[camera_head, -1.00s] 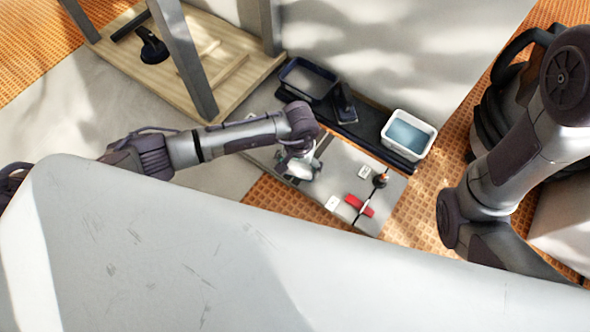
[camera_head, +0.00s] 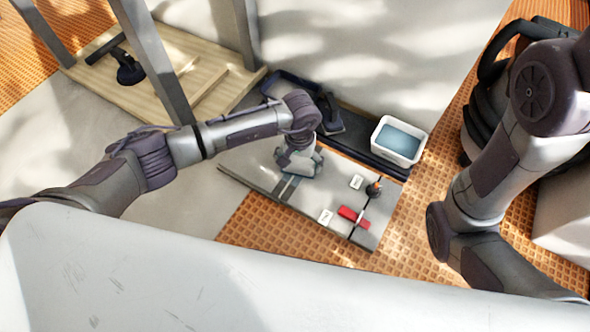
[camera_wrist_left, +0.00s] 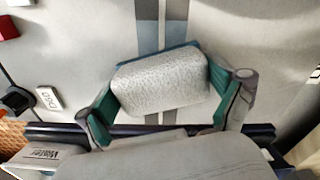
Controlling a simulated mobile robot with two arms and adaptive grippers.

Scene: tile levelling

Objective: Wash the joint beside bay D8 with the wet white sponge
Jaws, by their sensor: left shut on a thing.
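A white sponge (camera_wrist_left: 160,82) is held between the green-padded fingers of my left gripper (camera_wrist_left: 166,92). In the head view my left gripper (camera_head: 298,162) points down at the grey tile slab (camera_head: 255,168), and the sponge is mostly hidden there. A joint (camera_wrist_left: 148,32) with darker grey bands runs under the sponge and shows above and below it in the left wrist view. It also shows in the head view (camera_head: 287,188), just in front of the gripper. I cannot tell whether the sponge touches it. My right gripper is out of view.
A white tub of bluish water (camera_head: 398,140) stands at the slab's back right. A red block (camera_head: 353,216), a dark knob (camera_head: 374,188) and small white labels (camera_head: 325,217) lie at the right end. A dark tray (camera_head: 284,84) and a wooden board (camera_head: 215,70) are behind.

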